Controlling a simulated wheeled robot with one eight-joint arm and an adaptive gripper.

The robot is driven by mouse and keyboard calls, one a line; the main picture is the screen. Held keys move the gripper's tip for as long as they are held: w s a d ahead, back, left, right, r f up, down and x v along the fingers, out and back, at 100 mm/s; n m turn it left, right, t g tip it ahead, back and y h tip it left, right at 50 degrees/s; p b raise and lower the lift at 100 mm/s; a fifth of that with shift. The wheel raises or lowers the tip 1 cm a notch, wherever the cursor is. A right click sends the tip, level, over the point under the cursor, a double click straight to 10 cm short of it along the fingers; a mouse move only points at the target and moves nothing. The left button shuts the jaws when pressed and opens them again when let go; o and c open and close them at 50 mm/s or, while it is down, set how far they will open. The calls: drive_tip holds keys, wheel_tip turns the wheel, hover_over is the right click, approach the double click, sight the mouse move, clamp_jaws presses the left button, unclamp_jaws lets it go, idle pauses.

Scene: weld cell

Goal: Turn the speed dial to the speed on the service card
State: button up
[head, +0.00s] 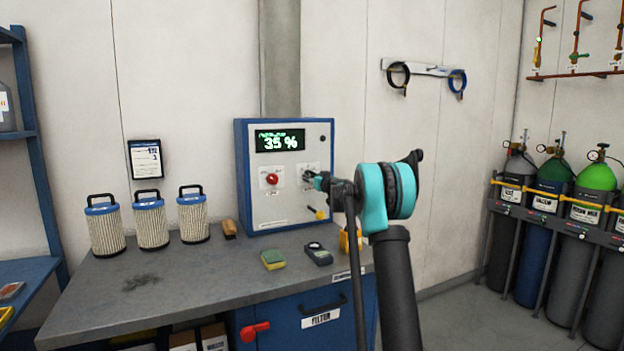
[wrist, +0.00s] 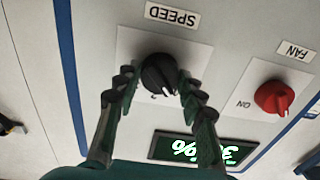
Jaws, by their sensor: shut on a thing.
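The control box (head: 240,165) stands on the bench against the wall, and its green display (head: 280,140) reads 35 %. My gripper (head: 308,177) is at the box's front, to the right of the red fan knob (head: 272,179). In the wrist view, upside down, the black speed dial (wrist: 160,74) sits under the SPEED label (wrist: 172,15). My gripper (wrist: 158,88) has a finger on each side of the dial and is shut on it. The service card (head: 145,159) hangs on the wall left of the box; its writing is too small to read.
Three filter cartridges (head: 151,222) stand on the bench (head: 190,270) at the left. A sponge (head: 273,259) and a dark handheld device (head: 318,254) lie in front of the box. Gas bottles (head: 590,215) stand at the far right.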

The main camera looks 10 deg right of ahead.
drive_tip(key=m, duration=0.4)
drive_tip(key=shift+m, duration=0.4)
drive_tip(key=m, duration=0.4)
drive_tip(key=shift+m, duration=0.3)
drive_tip(key=m, duration=0.4)
drive_tip(key=shift+m, duration=2.2)
drive_tip(key=o, duration=1.2)
